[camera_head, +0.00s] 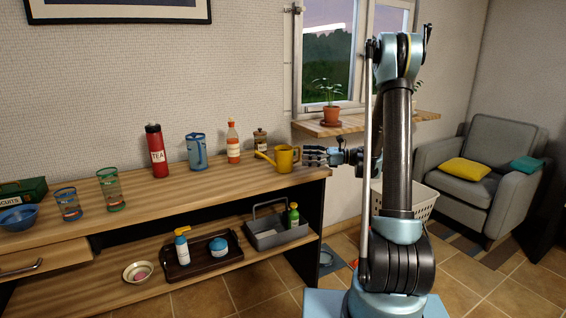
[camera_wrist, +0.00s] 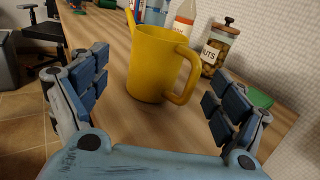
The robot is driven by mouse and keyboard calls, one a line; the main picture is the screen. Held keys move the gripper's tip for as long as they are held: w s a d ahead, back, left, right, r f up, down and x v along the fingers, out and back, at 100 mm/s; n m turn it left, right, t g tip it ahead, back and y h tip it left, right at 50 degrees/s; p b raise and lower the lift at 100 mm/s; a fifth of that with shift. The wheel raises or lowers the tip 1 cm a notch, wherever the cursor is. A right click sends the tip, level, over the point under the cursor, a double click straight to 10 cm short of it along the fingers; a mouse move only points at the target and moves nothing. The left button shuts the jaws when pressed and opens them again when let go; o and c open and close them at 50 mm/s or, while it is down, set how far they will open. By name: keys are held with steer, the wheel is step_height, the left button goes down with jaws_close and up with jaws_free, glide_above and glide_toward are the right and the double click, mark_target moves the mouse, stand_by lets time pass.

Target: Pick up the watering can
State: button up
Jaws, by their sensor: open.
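The yellow watering can (camera_head: 284,158) stands upright on the right end of the wooden counter top, its spout pointing left. In the wrist view the watering can (camera_wrist: 153,66) sits ahead, between and beyond my two fingers, with its handle on the right side. My gripper (camera_head: 318,156) is to the right of the can in the head view, with its fingers pointing left toward it. In the wrist view my gripper (camera_wrist: 152,98) is spread wide, with blue pads on both sides and nothing held. I see a gap between each finger and the can.
A nuts jar (camera_wrist: 217,48) and an orange-capped bottle (camera_head: 233,142) stand behind the can. A blue pitcher (camera_head: 196,151) and red tea flask (camera_head: 155,150) are farther left. A potted plant (camera_head: 331,115) stands on the window sill. The counter just left of the can is clear.

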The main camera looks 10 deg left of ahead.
mark_target(289, 154)
steer(key=shift+s+a+r, duration=0.1)
steer(key=shift+a, duration=3.55)
steer(key=shift+c, duration=0.6)
steer(key=c, duration=1.5)
steer(key=shift+c, duration=0.2)
steer(key=shift+r, duration=0.1)
